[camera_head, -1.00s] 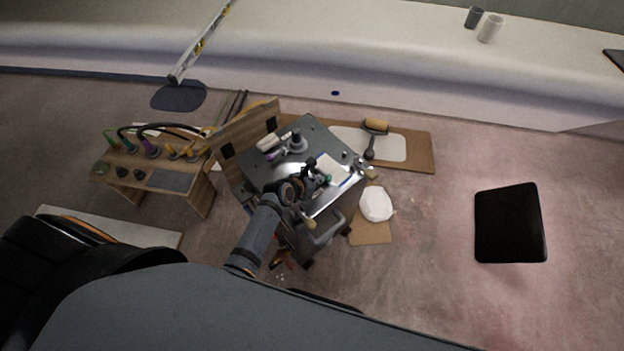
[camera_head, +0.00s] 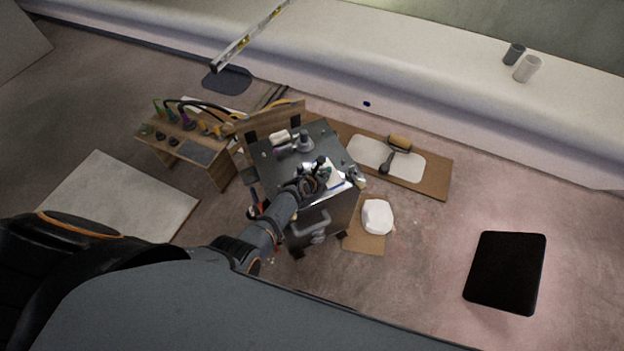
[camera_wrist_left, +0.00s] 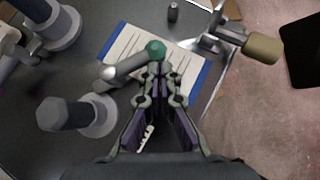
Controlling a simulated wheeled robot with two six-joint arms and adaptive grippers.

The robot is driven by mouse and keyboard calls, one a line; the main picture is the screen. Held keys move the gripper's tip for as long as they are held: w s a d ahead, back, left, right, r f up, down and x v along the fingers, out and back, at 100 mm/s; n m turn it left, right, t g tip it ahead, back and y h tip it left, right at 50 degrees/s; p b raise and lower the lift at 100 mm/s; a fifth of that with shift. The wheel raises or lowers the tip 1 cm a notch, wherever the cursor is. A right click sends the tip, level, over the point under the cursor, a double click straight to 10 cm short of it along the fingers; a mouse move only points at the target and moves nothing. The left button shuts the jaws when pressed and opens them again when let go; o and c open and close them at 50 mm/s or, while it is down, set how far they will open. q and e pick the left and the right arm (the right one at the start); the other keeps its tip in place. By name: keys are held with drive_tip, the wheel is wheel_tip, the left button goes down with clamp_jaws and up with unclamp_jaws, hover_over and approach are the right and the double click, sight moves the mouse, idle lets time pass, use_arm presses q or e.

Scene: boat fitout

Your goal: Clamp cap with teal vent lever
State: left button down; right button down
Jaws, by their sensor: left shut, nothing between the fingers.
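In the left wrist view a teal knob (camera_wrist_left: 156,47) sits at the end of a grey lever (camera_wrist_left: 125,68) above a white sheet. My left gripper (camera_wrist_left: 155,70) is shut and empty, its fingertips right by the knob; whether they touch it I cannot tell. A grey post on a round flange (camera_wrist_left: 92,116) stands left of the fingers. In the head view my left gripper (camera_head: 322,172) is over the dark top of the cabinet (camera_head: 265,163), and the lever is too small to make out. I cannot tell which part is the cap. My right gripper is not in view.
A tan-handled clamp (camera_wrist_left: 262,47) is at the top's edge, right of the fingers. Another grey flanged post (camera_wrist_left: 58,28) stands at upper left. A wooden stand with cables (camera_head: 205,152) is left of the cabinet. The floor toward the black pad (camera_head: 506,271) is mostly clear.

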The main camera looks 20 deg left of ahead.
sight(329, 170)
use_arm(q)
drive_tip(key=shift+w+d, duration=0.1)
drive_tip(key=shift+w, duration=0.35)
drive_tip(key=shift+w+d, duration=0.15)
drive_tip(key=shift+w, duration=0.75)
drive_tip(key=shift+w, duration=0.15)
drive_tip(key=shift+d+f, duration=0.1)
